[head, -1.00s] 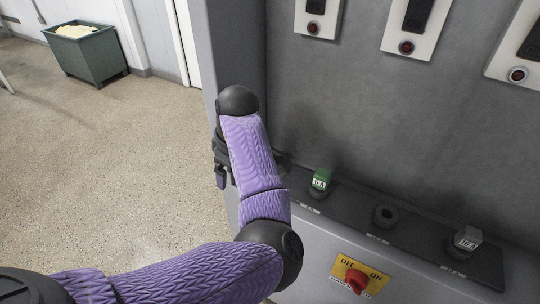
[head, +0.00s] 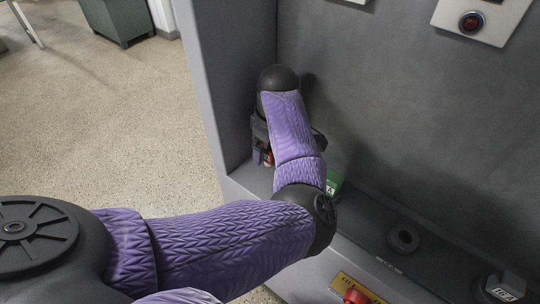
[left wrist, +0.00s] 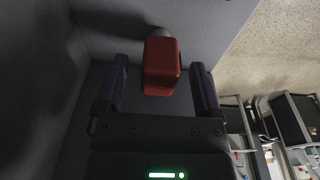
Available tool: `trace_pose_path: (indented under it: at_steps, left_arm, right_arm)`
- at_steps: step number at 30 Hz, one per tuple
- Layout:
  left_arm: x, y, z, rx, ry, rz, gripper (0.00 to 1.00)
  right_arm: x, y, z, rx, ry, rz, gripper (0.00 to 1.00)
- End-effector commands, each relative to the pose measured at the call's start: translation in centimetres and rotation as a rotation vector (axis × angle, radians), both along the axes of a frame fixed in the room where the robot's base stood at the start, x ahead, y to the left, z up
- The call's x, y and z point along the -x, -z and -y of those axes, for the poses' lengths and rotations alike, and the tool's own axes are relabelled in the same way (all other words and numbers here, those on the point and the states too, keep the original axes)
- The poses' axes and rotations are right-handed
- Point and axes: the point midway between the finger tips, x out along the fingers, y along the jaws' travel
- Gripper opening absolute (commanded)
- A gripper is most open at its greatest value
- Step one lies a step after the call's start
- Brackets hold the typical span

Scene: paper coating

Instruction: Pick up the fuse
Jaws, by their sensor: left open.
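My left gripper (head: 262,157) hangs over the left end of the grey cabinet's ledge, largely hidden behind my purple arm. A red fuse (left wrist: 160,66) shows in the left wrist view, between the two dark fingers. The fingers are open, with a gap on each side of the fuse. A small bit of the red fuse also shows in the head view (head: 268,158). A green fuse (head: 333,181) with a white label stands on the ledge, partly hidden by my arm. A grey fuse (head: 506,287) stands at the lower right. My right gripper is not in view.
An empty round socket (head: 402,240) is on the ledge between the green and grey fuses. A red switch knob (head: 356,297) on a yellow plate is at the bottom edge. The cabinet's side wall (head: 230,80) rises close to the left of the gripper.

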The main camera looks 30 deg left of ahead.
Motion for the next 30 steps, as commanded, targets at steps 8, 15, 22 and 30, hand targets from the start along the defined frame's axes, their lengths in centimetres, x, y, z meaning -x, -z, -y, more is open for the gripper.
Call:
trace_pose_path:
  at_steps: [8,15,22,30]
  left_arm:
    - [-0.06,1.42,-0.17,0.0,0.001,0.001,0.83]
    - [-0.06,1.39,-0.16,0.0,0.001,0.001,0.32]
    - [-0.06,1.39,-0.16,0.0,0.001,0.001,0.0]
    - [0.01,1.05,-0.27,-0.001,0.002,0.002,0.0]
  right_arm:
    - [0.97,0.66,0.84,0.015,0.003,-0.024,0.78]
    - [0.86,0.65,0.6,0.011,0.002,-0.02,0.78]
    - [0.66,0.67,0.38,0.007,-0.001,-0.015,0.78]
    - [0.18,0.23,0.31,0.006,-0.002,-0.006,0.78]
